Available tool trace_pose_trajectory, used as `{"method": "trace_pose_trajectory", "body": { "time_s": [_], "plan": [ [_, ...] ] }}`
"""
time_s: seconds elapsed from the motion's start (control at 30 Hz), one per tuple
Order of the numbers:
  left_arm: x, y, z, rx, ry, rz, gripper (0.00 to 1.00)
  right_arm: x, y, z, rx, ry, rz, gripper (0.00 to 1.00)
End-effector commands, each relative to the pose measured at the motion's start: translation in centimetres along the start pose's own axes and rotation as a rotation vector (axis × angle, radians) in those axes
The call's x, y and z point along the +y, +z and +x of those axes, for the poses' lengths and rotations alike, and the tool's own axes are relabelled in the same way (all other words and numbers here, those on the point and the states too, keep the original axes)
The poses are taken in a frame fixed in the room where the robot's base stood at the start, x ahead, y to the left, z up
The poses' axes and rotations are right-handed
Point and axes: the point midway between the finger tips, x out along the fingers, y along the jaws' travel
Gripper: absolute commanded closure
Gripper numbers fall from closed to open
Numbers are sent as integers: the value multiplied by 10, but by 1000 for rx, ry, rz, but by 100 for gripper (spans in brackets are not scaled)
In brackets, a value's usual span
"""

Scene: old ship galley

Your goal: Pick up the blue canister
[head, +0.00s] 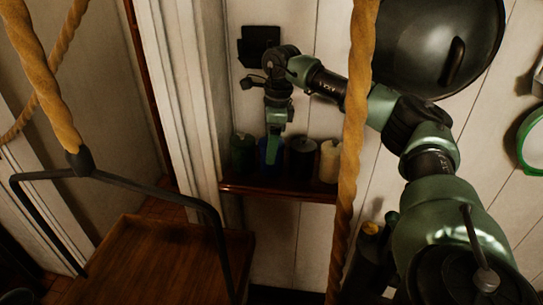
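The blue canister (264,155) stands on a small dark wooden shelf (290,192) against the white plank wall, in a row with other canisters. Only part of its dark blue side shows, because my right gripper is in front of it. My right gripper (273,152) comes down from above at the blue canister, with its green fingers pointing downward and overlapping it in the picture. I cannot tell whether the fingers touch it or how far apart they are. My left gripper is not in view.
A green canister (242,155) stands left of the blue one; a dark canister (301,157) and a cream one (330,160) stand right. A thick rope (352,120) hangs in front. A hanging wooden tray (160,262) is at lower left. A large dark pan (430,45) hangs upper right.

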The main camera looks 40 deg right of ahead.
Motion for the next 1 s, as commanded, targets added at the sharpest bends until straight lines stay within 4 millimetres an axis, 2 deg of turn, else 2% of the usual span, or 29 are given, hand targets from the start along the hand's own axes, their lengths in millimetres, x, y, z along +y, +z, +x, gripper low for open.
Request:
{"method": "trace_pose_trajectory", "body": {
  "time_s": [0.03,0.2,0.23,0.47,0.67,0.87,1.0],
  "plan": [
    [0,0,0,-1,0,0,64,0,0,0,0,0,0,50],
    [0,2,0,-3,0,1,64,0,0,0,0,0,0,98],
    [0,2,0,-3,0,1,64,0,1,-1,-2,-2,0,100],
    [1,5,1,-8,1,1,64,0,1,-1,-2,-2,-1,100],
    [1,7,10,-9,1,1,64,3,3,-6,-5,-3,-2,100],
    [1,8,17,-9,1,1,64,3,7,-36,-6,-4,-1,100],
    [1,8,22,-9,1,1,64,3,10,-63,-6,-5,-1,100]
  ]
}}
